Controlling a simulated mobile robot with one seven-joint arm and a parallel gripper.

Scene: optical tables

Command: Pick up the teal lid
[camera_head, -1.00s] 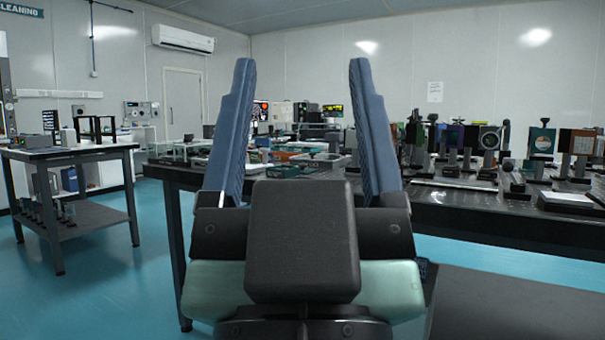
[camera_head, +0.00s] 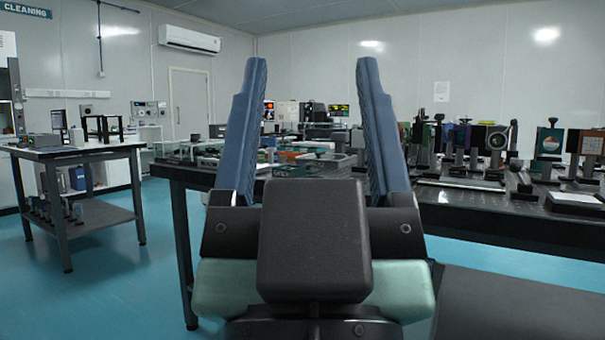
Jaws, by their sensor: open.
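My gripper (camera_head: 312,64) is open and empty, its two blue fingers pointing up and away in the middle of the view. Behind it stands a dark optical table (camera_head: 480,215). A small flat teal-green thing (camera_head: 291,171) lies on this table, seen between the fingers near the left one. It is partly hidden by my gripper, and I cannot tell whether it is the teal lid. No other clear teal lid shows.
Several optical mounts (camera_head: 495,140) crowd the table's right side. Trays and small boxes (camera_head: 320,158) lie beyond my fingers. A two-shelf side table (camera_head: 75,152) stands at left. Teal floor (camera_head: 110,250) is clear between the tables.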

